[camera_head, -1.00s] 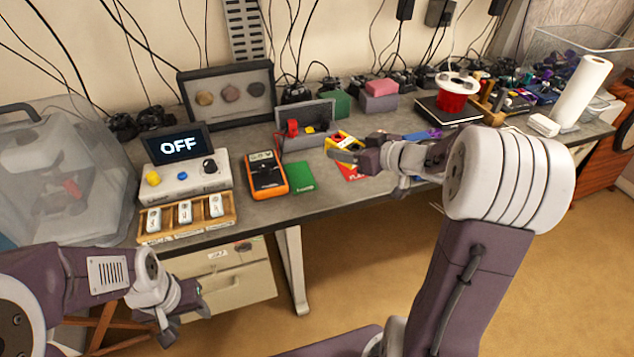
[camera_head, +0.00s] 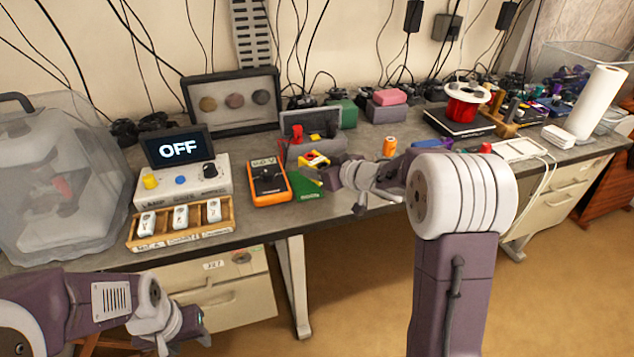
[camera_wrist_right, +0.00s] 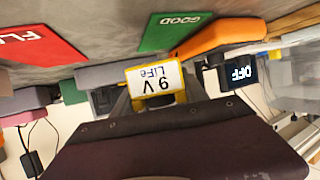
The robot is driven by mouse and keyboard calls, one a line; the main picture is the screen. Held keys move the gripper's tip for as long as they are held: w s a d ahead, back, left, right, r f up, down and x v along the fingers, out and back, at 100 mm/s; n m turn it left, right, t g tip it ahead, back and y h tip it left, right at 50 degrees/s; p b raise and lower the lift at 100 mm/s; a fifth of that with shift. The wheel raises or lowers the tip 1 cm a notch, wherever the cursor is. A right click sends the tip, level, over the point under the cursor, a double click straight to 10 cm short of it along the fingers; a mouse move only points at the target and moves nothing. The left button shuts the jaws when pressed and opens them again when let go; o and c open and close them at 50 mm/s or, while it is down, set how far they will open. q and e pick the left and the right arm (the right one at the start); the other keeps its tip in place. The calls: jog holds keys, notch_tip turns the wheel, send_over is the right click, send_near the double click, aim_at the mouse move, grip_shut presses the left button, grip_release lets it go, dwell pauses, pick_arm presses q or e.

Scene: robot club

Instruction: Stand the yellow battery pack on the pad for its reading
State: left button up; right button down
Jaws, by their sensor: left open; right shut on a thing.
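The yellow battery pack (camera_head: 314,160), labelled 9V LiFe, is in my right gripper (camera_head: 328,168). The right wrist view shows the pack (camera_wrist_right: 155,80) clamped between the fingers. In the head view it is near the green GOOD pad (camera_head: 309,197), which the gripper partly covers; I cannot tell whether it touches anything. The green pad (camera_wrist_right: 172,32) and the red pad (camera_wrist_right: 38,45) show in the wrist view. My arm hides the red pad in the head view. The orange meter (camera_head: 268,182) lies left of the green pad; its digits are unclear. My left gripper (camera_head: 190,330) is open in front of the bench.
A grey holder (camera_head: 318,144) with a red piece stands behind the pack. At left are a control box (camera_head: 182,183) with an OFF screen and a wooden tray (camera_head: 180,224) of white modules. An orange roll (camera_head: 390,146) and a red spool (camera_head: 465,92) stand to the right.

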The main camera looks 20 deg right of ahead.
notch_tip(320, 180, down, 4)
jog(key=shift+r+b, duration=0.1)
jog(key=shift+b, duration=1.15)
jog(key=c, duration=0.6)
grip_release()
jog(key=shift+f, duration=0.2)
